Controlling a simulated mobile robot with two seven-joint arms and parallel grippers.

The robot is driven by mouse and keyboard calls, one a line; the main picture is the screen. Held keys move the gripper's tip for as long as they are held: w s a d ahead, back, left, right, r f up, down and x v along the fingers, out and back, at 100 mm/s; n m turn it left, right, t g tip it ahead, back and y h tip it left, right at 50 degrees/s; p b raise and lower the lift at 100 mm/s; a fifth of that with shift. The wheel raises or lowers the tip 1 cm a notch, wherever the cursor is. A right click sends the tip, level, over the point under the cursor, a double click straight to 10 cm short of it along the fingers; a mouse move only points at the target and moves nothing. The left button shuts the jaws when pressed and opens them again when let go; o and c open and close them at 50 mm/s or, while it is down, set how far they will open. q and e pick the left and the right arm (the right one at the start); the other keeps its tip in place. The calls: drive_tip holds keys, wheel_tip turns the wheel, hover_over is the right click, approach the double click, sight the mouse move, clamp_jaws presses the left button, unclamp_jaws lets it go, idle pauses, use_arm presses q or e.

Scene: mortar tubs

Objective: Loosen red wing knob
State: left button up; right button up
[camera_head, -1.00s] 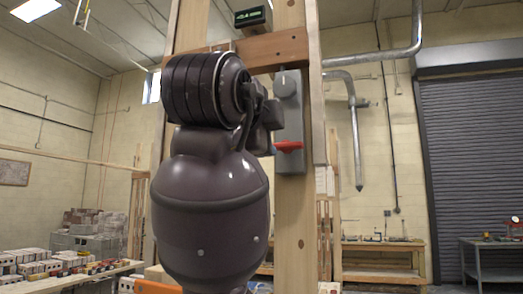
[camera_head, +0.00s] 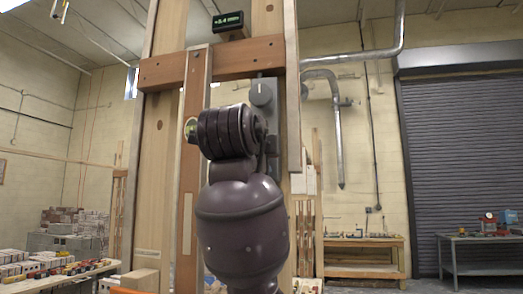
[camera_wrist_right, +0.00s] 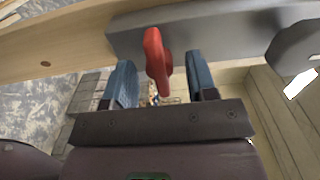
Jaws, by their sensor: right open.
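The red wing knob (camera_wrist_right: 157,62) sticks out from a grey metal plate (camera_wrist_right: 205,32) in the right wrist view. My right gripper (camera_wrist_right: 161,77) is open, with one blue-padded finger on each side of the knob; a gap shows on both sides. I cannot tell how deep the knob lies between the fingers. In the head view, my dark right arm stands in front of the timber frame and hides the knob and gripper. The top of a grey box with a round dial (camera_head: 264,94) shows above the arm. My left gripper is not in view.
The timber frame has uprights and a reddish crossbeam (camera_head: 160,71), with a small green-lit display (camera_head: 228,20) on top. A workbench (camera_head: 364,243) and a metal table (camera_head: 482,238) stand behind at right. Stacked bricks (camera_head: 75,222) are at left.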

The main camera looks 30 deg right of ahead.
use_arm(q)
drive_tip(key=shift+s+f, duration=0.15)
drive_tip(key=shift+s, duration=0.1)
use_arm(e)
drive_tip(key=shift+w+d, duration=0.1)
drive_tip(key=shift+w, duration=0.1)
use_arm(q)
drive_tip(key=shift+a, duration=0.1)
use_arm(e)
drive_tip(key=c, duration=0.9)
